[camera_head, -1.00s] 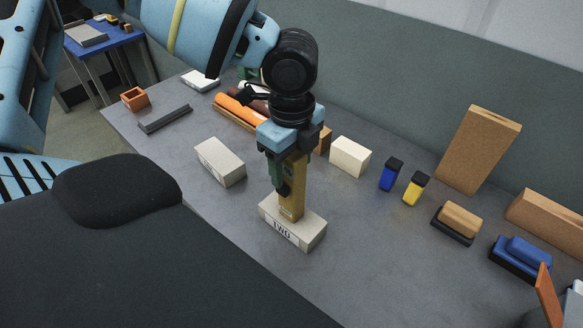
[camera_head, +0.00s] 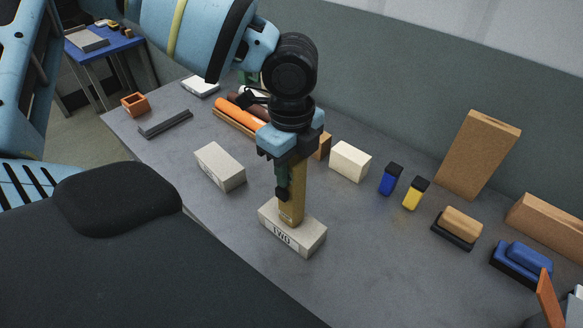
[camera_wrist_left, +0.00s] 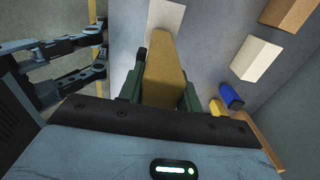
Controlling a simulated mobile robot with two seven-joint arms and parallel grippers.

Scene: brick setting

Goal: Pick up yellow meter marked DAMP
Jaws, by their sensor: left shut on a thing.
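A small yellow meter (camera_head: 414,193) with a black top stands upright on the grey table, right of centre; no marking on it is legible. It also shows in the left wrist view (camera_wrist_left: 216,107). My left gripper (camera_head: 290,180) points down, left of the meter and apart from it. It is shut on an ochre bar (camera_head: 291,206), which also shows between the fingers in the left wrist view (camera_wrist_left: 163,72). The bar's lower end is over a pale brick marked TWO (camera_head: 306,239); I cannot tell whether they touch. My right gripper is not in view.
A blue meter-like thing (camera_head: 390,179) stands beside the yellow one. A cream block (camera_head: 350,161), a grey brick (camera_head: 220,166), a tan-topped brush (camera_head: 459,227) and a blue one (camera_head: 521,261) lie around. A tall cork-like board (camera_head: 478,153) stands behind.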

